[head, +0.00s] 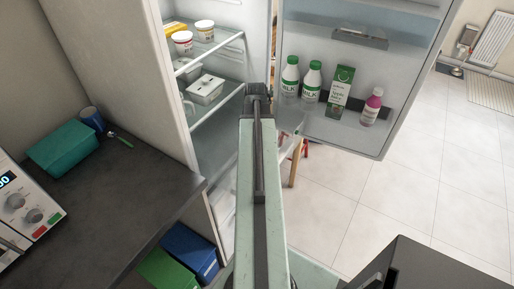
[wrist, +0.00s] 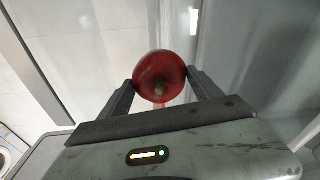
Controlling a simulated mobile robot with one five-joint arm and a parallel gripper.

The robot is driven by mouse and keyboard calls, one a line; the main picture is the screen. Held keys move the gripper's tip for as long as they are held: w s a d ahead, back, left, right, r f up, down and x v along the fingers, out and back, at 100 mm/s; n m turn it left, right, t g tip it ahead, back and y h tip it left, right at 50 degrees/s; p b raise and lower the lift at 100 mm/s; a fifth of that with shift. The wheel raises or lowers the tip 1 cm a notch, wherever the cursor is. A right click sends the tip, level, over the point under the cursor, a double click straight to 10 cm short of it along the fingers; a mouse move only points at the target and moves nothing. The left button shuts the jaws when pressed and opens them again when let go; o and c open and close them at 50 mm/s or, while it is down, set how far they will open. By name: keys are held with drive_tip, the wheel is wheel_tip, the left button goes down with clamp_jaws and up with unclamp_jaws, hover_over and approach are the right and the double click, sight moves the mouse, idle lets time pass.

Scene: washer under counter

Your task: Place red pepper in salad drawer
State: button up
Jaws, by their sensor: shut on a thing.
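The red pepper (wrist: 158,70) is held between the two fingers of my gripper (wrist: 161,80) in the wrist view, with its green stem facing the camera. My gripper is shut on it, one finger touching each side. In the head view my arm reaches towards the open fridge and hides the gripper and the pepper.
The fridge door (head: 345,130) stands open on the right, with bottles and a carton in its rack. Glass shelves (head: 216,118) hold tubs and a white container. A dark counter (head: 95,205) is at left, with a teal box (head: 65,147).

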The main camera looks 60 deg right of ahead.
wheel_tip(320, 180, down, 3)
drive_tip(key=shift+f+b, duration=0.1)
drive_tip(key=shift+b, duration=0.8)
drive_tip(key=shift+r, duration=0.3)
drive_tip(key=shift+f, duration=0.25)
drive_tip(key=o, duration=1.6)
drive_tip(key=shift+r, duration=0.1)
drive_tip(key=r+p, duration=0.4)
drive_tip(key=a+r+p, duration=0.1)
drive_tip(key=r+p, duration=0.7)
drive_tip(key=shift+s+a+r+p, duration=0.2)
drive_tip(key=shift+a+r+p, duration=0.05)
drive_tip(key=shift+p, duration=0.05)
drive_tip(key=shift+f, duration=0.15)
